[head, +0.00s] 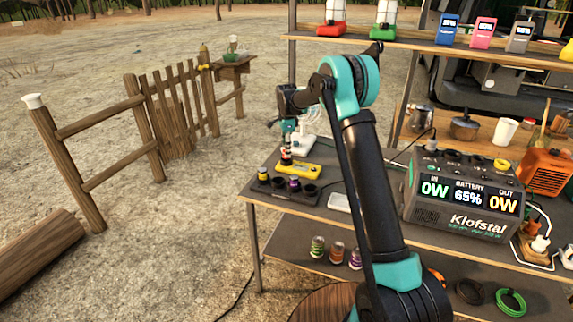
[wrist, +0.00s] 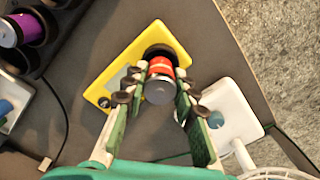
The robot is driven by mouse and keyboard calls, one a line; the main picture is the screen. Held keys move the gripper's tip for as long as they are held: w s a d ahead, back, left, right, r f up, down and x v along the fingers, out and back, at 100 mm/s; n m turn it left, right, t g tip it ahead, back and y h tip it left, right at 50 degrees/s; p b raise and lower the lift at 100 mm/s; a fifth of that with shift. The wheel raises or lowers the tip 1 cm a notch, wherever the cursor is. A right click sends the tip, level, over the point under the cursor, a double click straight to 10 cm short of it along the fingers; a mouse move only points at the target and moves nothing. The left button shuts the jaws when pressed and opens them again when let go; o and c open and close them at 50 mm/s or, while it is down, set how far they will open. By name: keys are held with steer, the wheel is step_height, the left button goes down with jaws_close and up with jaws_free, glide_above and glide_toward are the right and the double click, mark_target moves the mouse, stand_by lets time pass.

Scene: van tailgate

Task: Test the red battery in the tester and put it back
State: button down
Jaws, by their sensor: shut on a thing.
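The red battery (wrist: 160,68), with a grey end, is between the fingertips of my gripper (wrist: 158,88) in the wrist view. My gripper is shut on it; in the head view my gripper (head: 287,147) points down over the table. The yellow tester (wrist: 125,73) lies under the battery, which lines up with its dark round socket. I cannot tell whether the battery's far end is inside the socket or just above it. The tester also shows in the head view (head: 302,171). The dark battery holder (head: 290,194) beside it carries other batteries, among them a purple one (wrist: 32,27).
A white fan base (wrist: 225,110) stands close to the right of my fingers. A white flat device (head: 340,202) and a large power station (head: 462,198) are farther right on the table. A shelf (head: 400,42) with small items runs above. Cables cross the tabletop.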

steer(key=shift+s+f, duration=0.1)
steer(key=shift+f, duration=1.1)
steer(key=c, duration=1.1)
jaws_free()
steer(key=shift+f, duration=0.1)
steer(key=shift+c, duration=0.2)
step_height(320, 180, up, 12)
steer(key=shift+r, duration=0.1)
